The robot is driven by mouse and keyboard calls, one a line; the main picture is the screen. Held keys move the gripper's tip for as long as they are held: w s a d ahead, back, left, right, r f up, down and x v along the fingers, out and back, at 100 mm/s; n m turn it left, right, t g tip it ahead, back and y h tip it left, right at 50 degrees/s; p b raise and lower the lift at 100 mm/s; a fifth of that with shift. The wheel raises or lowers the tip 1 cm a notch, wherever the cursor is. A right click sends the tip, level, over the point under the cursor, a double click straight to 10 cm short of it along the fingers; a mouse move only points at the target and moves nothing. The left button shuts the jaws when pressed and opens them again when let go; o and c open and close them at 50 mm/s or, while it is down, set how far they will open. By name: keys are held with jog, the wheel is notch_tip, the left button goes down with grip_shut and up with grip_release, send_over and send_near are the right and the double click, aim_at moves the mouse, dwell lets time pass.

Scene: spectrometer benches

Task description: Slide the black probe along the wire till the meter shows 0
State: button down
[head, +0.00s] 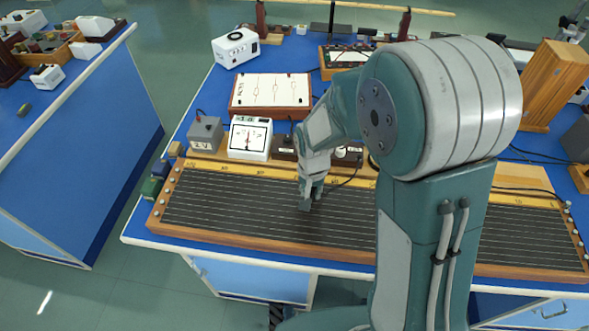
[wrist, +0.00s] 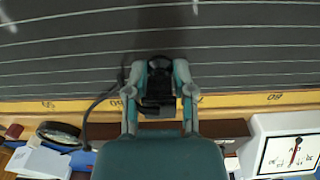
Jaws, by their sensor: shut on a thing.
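The long wooden board (head: 250,240) has a dark bed with several pale parallel wires and a yellow scale along its far edge. My gripper (head: 307,200) is low over the bed, left of the board's middle. In the wrist view my gripper (wrist: 160,70) is shut on the black probe (wrist: 158,90), with a dark lead running from it. I cannot tell whether the probe tip touches a wire. The white meter (head: 250,138) stands behind the board, left of my gripper. Its red needle is near mid-dial in the wrist view (wrist: 285,150); its exact reading is too small to tell.
A grey box (head: 205,133) stands left of the meter. A red-edged white panel (head: 270,92) and a white instrument (head: 236,47) are farther back. A black ring-shaped coil (wrist: 60,134) lies behind the board. The bed left of my gripper is clear.

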jog(key=shift+s+d+f, duration=0.15)
jog(key=shift+s+d, duration=0.05)
jog(key=shift+d, duration=0.2)
jog(key=shift+s+f, duration=0.1)
jog(key=shift+f, duration=0.05)
dwell(0.6)
dwell(3.5)
jog(key=shift+c, duration=1.9)
grip_release()
jog(key=shift+w, duration=0.2)
